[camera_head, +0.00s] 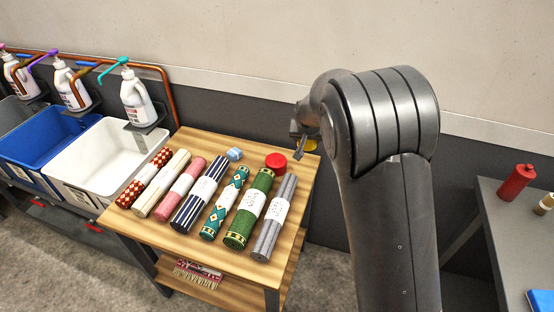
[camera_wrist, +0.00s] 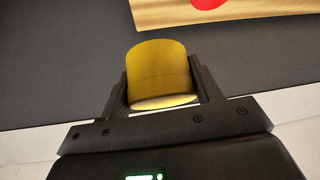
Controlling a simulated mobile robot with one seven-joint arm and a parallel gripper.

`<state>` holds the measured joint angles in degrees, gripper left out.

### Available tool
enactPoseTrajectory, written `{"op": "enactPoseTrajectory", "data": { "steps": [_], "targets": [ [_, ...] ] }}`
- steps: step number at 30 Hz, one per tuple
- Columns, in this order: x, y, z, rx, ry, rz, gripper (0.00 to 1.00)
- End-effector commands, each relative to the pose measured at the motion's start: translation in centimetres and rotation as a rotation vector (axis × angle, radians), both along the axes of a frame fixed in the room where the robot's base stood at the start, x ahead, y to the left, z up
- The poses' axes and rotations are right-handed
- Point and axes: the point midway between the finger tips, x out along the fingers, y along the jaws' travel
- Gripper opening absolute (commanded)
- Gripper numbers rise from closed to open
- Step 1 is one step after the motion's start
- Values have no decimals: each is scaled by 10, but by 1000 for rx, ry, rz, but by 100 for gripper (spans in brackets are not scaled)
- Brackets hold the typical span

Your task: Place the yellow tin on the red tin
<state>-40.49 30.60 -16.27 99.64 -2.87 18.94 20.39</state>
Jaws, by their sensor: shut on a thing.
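The red tin (camera_head: 276,162) stands at the back right of the wooden table, near its edge. In the wrist view the red tin (camera_wrist: 208,3) is partly cut off at the top edge. The yellow tin (camera_wrist: 158,72) is between the two fingers of my gripper (camera_wrist: 162,92), which is shut on it. In the head view only a small bit of the yellow tin (camera_head: 310,145) shows beside my gripper (camera_head: 301,142); my arm hides much of that area. The yellow tin is apart from the red tin, to its right in the head view.
Several rolled rugs (camera_head: 216,204) lie side by side on the wooden table (camera_head: 175,240). A small blue object (camera_head: 235,154) is left of the red tin. White (camera_head: 103,190) and blue bins stand at left under pump bottles. A grey bench (camera_head: 505,235) holds a red bottle (camera_head: 516,183).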

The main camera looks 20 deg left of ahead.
Motion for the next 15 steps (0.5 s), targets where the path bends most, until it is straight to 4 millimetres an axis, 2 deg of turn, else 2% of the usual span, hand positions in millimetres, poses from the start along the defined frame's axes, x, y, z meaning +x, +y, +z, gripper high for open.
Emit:
{"op": "enactPoseTrajectory", "data": {
  "steps": [5,8,15],
  "targets": [
    [-1,8,-1,-5,-30,8,30],
    [-2,26,-12,-7,-31,10,30],
    [-2,81,-45,-7,-31,10,30]
  ]
}}
